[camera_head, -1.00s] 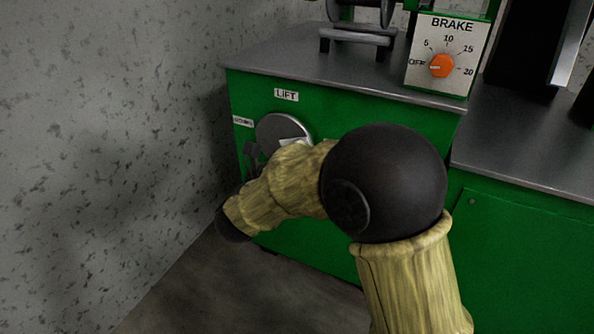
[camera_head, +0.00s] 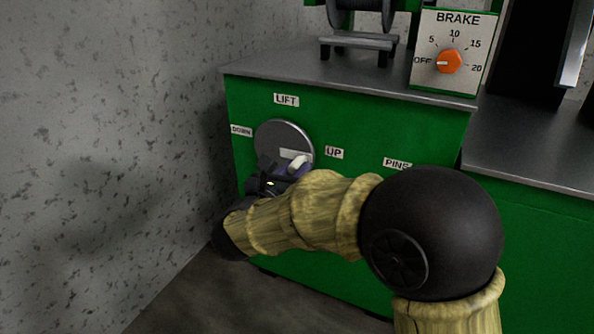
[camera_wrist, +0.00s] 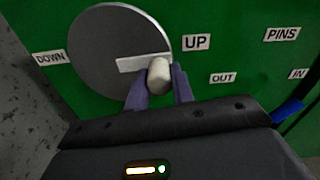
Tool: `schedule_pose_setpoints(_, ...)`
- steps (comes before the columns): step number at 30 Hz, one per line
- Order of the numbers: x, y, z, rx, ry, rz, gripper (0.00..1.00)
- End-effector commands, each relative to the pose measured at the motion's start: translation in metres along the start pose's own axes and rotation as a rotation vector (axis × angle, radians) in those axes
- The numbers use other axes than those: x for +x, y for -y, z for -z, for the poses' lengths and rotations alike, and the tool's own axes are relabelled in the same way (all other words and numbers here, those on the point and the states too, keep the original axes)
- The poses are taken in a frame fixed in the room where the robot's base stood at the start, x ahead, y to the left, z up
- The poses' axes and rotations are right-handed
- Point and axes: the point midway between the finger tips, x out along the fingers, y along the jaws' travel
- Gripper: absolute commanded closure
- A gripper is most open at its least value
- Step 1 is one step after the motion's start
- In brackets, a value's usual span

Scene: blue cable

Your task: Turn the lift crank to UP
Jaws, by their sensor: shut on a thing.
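The lift crank is a round grey disc (camera_head: 279,137) on the green cabinet front, with a light bar across it and a pale knob (camera_wrist: 159,75) at the bar's right end. The disc also shows in the wrist view (camera_wrist: 100,50). The bar points right, toward the UP label (camera_wrist: 196,42); the DOWN label (camera_wrist: 49,58) is on the left. My gripper (camera_wrist: 160,88) is shut on the knob, one purple finger on each side. In the head view my gripper (camera_head: 292,168) is at the disc's lower right, and the knob's lower part is hidden.
The LIFT label (camera_head: 286,100) is above the disc. The BRAKE panel (camera_head: 454,52) with an orange dial stands on the grey counter. A speckled wall (camera_head: 110,120) is close on the left. PINS (camera_wrist: 282,34) and OUT (camera_wrist: 222,77) labels are to the right.

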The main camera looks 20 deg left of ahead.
Motion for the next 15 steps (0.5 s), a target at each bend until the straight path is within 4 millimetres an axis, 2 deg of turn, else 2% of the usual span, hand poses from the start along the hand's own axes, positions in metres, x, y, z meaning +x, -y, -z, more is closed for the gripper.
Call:
schedule_pose_setpoints(3,-0.0011,-0.0005,0.0044,-0.005,-0.01,-0.001,1.0)
schedule_pose_setpoints(4,-0.0011,-0.0005,0.0045,-0.005,-0.01,-0.001,0.72)
schedule_pose_setpoints(7,-0.0008,-0.0002,0.0036,-0.004,-0.008,0.0,0.54)
schedule_pose_setpoints(15,-0.0001,0.0006,0.0015,-0.002,-0.004,0.001,0.54)
